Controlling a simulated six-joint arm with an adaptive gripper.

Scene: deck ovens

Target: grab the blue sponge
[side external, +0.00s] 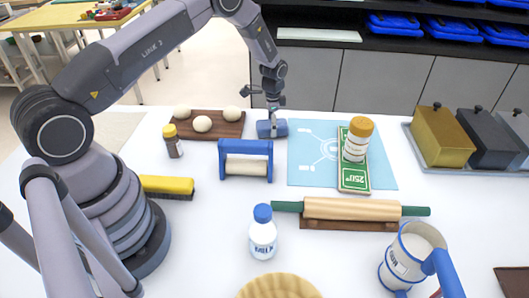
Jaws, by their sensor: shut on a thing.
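My gripper (273,107) points down over the far middle of the white table. It is shut on a small blue block, the blue sponge (272,129), which sits below the fingers at the left edge of a light blue mat. The fingers are small and dark here, and I cannot tell whether the sponge touches the table. No other blue sponge shows.
A board (230,131) with dough balls lies left of the gripper. A blue-framed roller (245,160) stands just in front. The light blue mat (304,178) carries a green card (353,178) and an orange-capped bottle (357,140). A rolling pin (350,208) lies nearer.

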